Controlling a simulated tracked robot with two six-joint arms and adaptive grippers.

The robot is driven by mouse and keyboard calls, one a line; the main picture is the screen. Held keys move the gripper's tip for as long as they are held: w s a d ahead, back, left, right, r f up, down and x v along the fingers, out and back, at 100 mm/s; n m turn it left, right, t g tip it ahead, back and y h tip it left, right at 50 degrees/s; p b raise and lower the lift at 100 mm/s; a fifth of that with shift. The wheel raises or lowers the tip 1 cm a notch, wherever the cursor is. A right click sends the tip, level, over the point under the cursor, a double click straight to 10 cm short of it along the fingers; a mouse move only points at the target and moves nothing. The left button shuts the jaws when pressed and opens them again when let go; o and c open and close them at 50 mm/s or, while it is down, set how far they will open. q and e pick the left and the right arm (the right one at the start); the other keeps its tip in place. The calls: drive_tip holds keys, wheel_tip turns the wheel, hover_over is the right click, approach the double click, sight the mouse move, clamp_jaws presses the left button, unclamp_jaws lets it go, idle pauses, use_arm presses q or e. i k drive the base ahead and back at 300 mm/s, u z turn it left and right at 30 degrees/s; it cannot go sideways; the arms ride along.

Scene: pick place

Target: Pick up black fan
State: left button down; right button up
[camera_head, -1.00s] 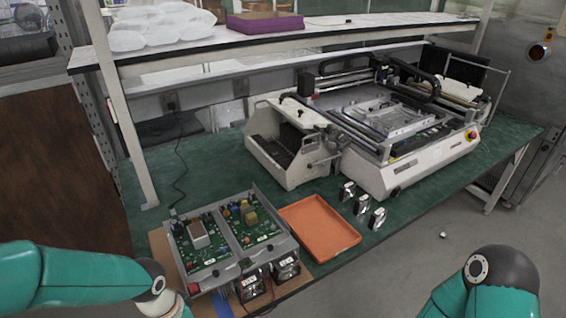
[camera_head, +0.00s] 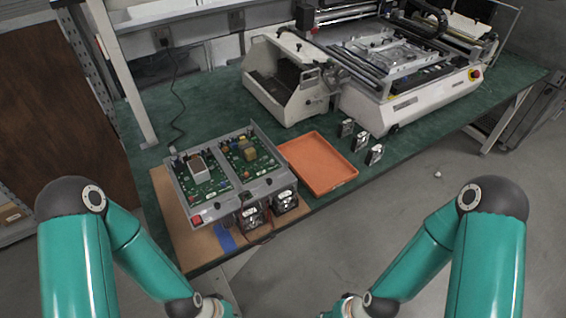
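Two black fans are fixed side by side at the front of the open grey box with green circuit boards (camera_head: 214,190). One is the left fan (camera_head: 252,217) and the other is the right fan (camera_head: 286,202). Several small dark, silvery upright parts stand right of the orange tray, one of them nearest the table edge (camera_head: 375,154); they look like fans too. Both my arms reach in from the bottom. Their wrists meet the bottom edge of the picture, below the box and apart from it. The grippers themselves are cut off by that edge.
The empty orange tray (camera_head: 318,164) lies on the green table (camera_head: 215,104) beside the box. A brown board (camera_head: 168,225) lies under the box. A large white machine (camera_head: 415,100) fills the back right.

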sight(291, 192)
drive_tip(key=z, duration=0.75)
drive_tip(key=i, duration=0.15)
drive_tip(key=u, duration=2.55)
drive_tip(key=k, duration=1.3)
drive_tip(key=z, duration=0.95)
drive_tip(key=i, duration=1.2)
drive_tip(key=u, duration=0.2)
